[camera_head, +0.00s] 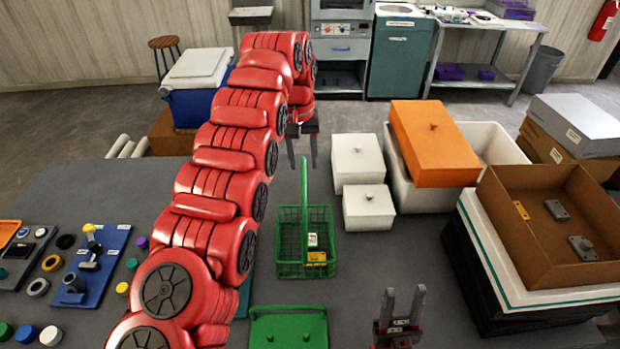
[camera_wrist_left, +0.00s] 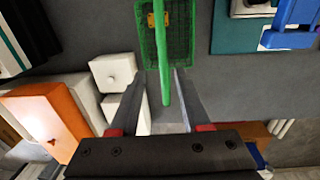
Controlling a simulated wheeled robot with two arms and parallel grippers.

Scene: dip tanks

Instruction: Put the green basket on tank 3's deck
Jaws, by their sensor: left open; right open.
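The green basket (camera_head: 291,262) stands upright on the grey table, its tall handle (camera_head: 304,190) raised. A small yellow item and a white tag show at its front. My left gripper (camera_head: 302,153) is open at the top of the handle. In the left wrist view the handle (camera_wrist_left: 162,60) runs between or just past the open fingers (camera_wrist_left: 158,74), and the basket (camera_wrist_left: 182,35) lies beyond; I cannot tell whether they touch. My right gripper (camera_head: 403,305) is open, pointing up near the front edge, right of the basket. No tank 3 label is readable.
White boxes (camera_head: 357,158), a white tub (camera_head: 408,190) with an orange box (camera_head: 432,140) on it, and an open brown box (camera_head: 530,245) stand to the right. A green lidded item (camera_head: 288,330) is in front. Small parts on a blue tray (camera_head: 105,262) lie left.

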